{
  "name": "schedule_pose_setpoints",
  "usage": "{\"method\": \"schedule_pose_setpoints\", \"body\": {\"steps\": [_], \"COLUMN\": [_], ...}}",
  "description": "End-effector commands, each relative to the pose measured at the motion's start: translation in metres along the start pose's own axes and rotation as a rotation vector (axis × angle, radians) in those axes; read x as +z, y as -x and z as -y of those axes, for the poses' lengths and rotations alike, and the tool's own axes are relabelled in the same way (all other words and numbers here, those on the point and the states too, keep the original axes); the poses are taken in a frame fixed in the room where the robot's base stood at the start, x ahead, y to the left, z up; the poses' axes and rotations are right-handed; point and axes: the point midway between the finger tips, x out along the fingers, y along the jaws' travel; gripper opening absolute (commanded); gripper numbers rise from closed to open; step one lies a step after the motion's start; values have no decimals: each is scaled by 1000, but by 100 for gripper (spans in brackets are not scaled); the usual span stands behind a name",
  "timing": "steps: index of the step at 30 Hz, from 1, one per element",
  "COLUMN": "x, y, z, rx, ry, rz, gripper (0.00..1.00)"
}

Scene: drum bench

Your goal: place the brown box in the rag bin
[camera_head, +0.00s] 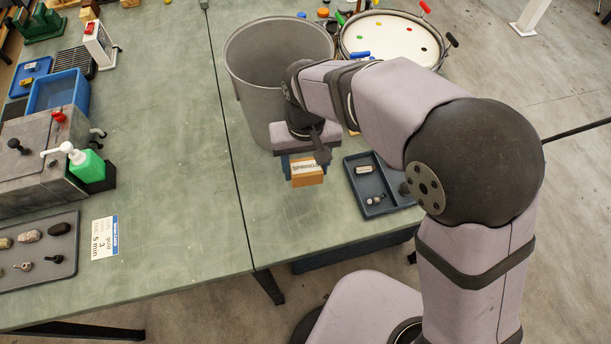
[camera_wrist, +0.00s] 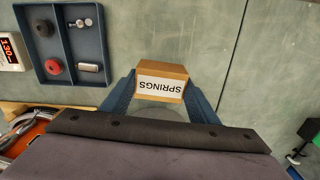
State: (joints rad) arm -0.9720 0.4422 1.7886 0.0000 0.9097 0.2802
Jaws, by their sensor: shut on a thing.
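The brown box (camera_head: 307,177) has a white label reading SPRINGS. My gripper (camera_head: 303,162) is shut on it, in front of the grey bin on the camera's side. In the wrist view the box (camera_wrist: 162,82) sits between the two blue fingers of my gripper (camera_wrist: 161,86), with its label facing the camera. The large round grey bin (camera_head: 248,98), which looks like the rag bin, stands open on the bench behind my wrist. Its near side is partly hidden by my arm, and its floor is not clearly seen. The box is outside the bin.
A dark divided tray (camera_head: 349,181) with small parts lies right of the box. A round white-topped drum (camera_head: 390,40) stands right of the bin. A green bottle (camera_head: 88,165), a grey machine (camera_head: 35,150) and trays are on the left. The bench left of the box is clear.

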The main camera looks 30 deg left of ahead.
Motion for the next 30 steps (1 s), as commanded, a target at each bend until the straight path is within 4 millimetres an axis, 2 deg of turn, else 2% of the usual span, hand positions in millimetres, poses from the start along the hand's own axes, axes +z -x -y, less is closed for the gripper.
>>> {"method": "schedule_pose_setpoints", "body": {"steps": [3,7,16,21,25,30], "x": [-1,0,0,-11,-18,-10], "y": [13,20,22,22,15,-4], "z": [0,0,0,3,5,-2], "rx": [-1,0,0,0,1,1], "ry": [0,0,19,79,151,232], "rz": [-2,0,1,0,3,4], "gripper": [26,26,26,26,26,26]}}
